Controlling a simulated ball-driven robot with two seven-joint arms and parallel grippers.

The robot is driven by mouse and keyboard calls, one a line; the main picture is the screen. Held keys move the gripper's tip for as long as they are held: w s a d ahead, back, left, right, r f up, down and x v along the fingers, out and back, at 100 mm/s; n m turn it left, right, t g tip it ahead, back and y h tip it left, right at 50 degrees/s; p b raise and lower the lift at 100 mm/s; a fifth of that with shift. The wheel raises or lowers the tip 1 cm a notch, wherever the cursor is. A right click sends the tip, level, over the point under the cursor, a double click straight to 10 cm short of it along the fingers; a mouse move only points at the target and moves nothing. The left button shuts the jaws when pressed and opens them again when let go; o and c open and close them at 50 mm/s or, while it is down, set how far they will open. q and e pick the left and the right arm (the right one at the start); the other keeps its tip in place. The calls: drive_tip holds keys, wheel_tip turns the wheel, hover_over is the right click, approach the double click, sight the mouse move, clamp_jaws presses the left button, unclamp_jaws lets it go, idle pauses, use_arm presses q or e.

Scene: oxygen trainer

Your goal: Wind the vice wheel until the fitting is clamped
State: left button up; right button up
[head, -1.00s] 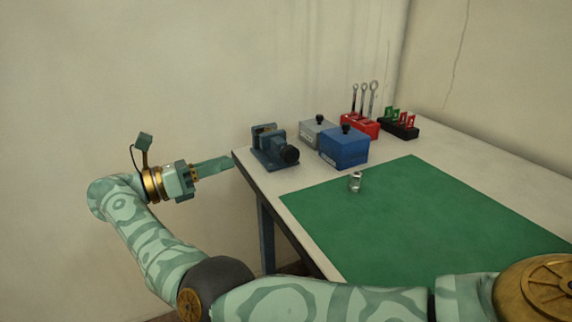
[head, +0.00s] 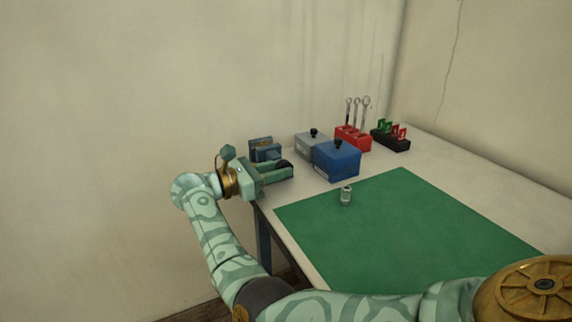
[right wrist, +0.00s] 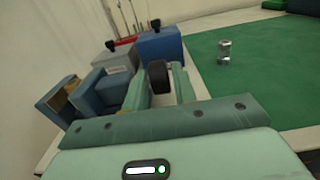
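The blue-grey vice (head: 265,148) stands at the table's near-left corner, partly hidden by my right gripper. In the right wrist view its body and jaws (right wrist: 92,98) are at the left, and I see no fitting between the jaws. The black vice wheel (right wrist: 158,75) shows between the two fingers of my right gripper (right wrist: 162,80); I cannot tell whether they touch it. In the head view the right gripper (head: 280,168) is open around the wheel. A small silver fitting (head: 346,195) stands upright on the green mat, also in the right wrist view (right wrist: 224,52). My left gripper is out of view.
A grey box (head: 311,146) and a blue box (head: 337,161), both with black knobs, stand beyond the vice. Behind are a red holder (head: 352,140) with wrenches and a black rack (head: 390,141) with red and green pieces. The green mat (head: 410,225) is otherwise clear.

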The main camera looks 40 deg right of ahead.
drive_tip(key=shift+x, duration=0.95)
clamp_jaws()
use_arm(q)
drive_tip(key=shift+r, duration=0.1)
use_arm(e)
drive_tip(key=t+y+p, duration=0.1)
drive_tip(key=y, duration=0.1)
drive_tip(key=shift+r+y, duration=0.15)
drive_tip(key=shift+y, duration=0.25)
drive_tip(key=shift+t+y+p, duration=0.45)
drive_tip(key=shift+t+y, duration=0.05)
drive_tip(key=shift+y, duration=0.7)
drive_tip(key=shift+d+y, duration=0.1)
drive_tip(key=shift+y, duration=0.4)
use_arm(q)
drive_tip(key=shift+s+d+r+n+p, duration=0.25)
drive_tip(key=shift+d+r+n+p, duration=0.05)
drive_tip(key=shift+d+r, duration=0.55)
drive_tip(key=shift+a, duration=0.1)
use_arm(e)
drive_tip(key=shift+f+y, duration=0.2)
drive_tip(key=shift+y, duration=0.2)
